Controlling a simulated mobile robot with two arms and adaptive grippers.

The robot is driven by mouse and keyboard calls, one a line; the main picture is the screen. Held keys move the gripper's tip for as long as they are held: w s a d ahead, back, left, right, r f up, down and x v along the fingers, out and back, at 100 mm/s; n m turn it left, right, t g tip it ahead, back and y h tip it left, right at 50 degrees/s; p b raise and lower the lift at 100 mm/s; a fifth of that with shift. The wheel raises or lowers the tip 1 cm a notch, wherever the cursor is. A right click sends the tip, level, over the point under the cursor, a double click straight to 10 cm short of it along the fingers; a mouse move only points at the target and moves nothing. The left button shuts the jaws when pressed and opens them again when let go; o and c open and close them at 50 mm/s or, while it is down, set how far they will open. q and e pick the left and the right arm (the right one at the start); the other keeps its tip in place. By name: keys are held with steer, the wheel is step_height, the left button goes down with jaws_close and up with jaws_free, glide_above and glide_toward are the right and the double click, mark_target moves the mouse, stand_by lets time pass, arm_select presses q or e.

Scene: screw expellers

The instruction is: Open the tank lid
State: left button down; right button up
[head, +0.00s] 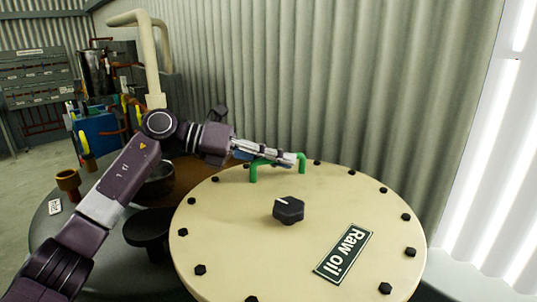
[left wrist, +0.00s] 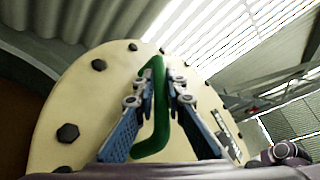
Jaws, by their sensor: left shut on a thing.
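The tank lid (head: 230,250) is a round cream disc with black bolts around its rim and a "Raw oil" label (head: 343,252). A black knob (head: 288,209) sits near its middle. A green handle (head: 254,173) stands on the lid's far side. My left gripper (head: 298,160) reaches in from the left and is shut on the green handle. In the left wrist view the gripper's fingers (left wrist: 162,88) lie on both sides of the green handle (left wrist: 155,140), with the cream lid (left wrist: 75,95) behind. The lid looks seated flat on the tank. My right gripper is not in view.
A corrugated wall (head: 340,80) rises close behind the lid. A beige pipe (head: 152,60) and blue machinery (head: 97,135) stand at the back left. A brown cup-like fitting (head: 68,182) and a dark round knob (head: 150,228) are left of the lid.

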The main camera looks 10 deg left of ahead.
arm_select(q)
steer(key=shift+s+d+m, duration=0.3)
steer(key=shift+s+d, duration=0.15)
steer(key=shift+s, duration=0.05)
steer(key=c, duration=2)
jaws_free()
steer(key=shift+o, duration=0.2)
steer(key=shift+a, duration=0.1)
steer(key=v, duration=1.2)
steer(key=shift+w, duration=0.15)
